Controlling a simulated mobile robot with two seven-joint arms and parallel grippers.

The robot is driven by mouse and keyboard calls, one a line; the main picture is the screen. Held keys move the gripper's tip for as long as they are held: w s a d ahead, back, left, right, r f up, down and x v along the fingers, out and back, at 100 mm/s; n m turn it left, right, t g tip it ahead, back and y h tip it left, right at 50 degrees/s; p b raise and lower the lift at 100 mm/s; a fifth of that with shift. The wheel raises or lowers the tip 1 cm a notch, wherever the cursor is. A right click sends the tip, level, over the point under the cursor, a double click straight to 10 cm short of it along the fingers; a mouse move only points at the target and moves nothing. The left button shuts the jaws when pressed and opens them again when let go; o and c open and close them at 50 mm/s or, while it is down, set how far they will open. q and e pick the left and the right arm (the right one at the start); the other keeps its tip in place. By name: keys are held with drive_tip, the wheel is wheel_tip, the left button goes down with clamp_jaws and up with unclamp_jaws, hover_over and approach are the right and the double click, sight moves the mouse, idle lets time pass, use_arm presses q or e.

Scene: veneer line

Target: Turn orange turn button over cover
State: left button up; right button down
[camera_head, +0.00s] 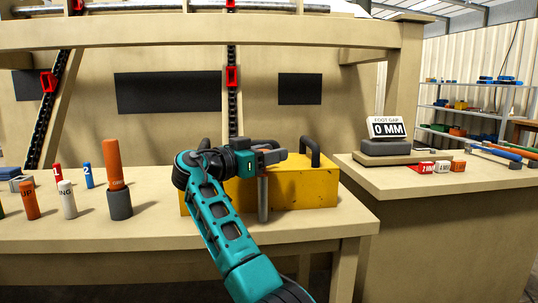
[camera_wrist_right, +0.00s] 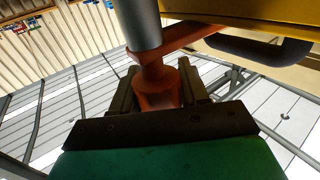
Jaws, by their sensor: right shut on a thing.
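The yellow cover (camera_head: 312,188) is a box with black handles, standing on the bench. It also shows at the top of the wrist view (camera_wrist_right: 262,9). The orange turn button (camera_wrist_right: 160,85) is a rust-orange knob with a flat arm that points towards the yellow cover. It sits at the end of a grey post (camera_wrist_right: 138,22), which stands in front of the cover in the head view (camera_head: 263,200). My right gripper (camera_head: 270,157) is at the post's top, its fingers shut on the knob (camera_wrist_right: 157,90). In the head view the gripper hides the button. My left gripper is not in view.
On the left of the bench stand a tall orange peg in a dark holder (camera_head: 119,205) and several small coloured pegs. On the right bench are a "FOOT GAP 0 MM" display (camera_head: 388,128) and small red and white blocks (camera_head: 428,168). The bench front is clear.

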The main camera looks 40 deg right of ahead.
drive_tip(key=c, duration=0.7)
unclamp_jaws()
drive_tip(key=shift+o, duration=0.2)
drive_tip(key=s+a, duration=0.1)
drive_tip(key=a, duration=1.1)
drive_tip(key=shift+a+p, duration=0.35)
drive_tip(key=shift+a, duration=0.1)
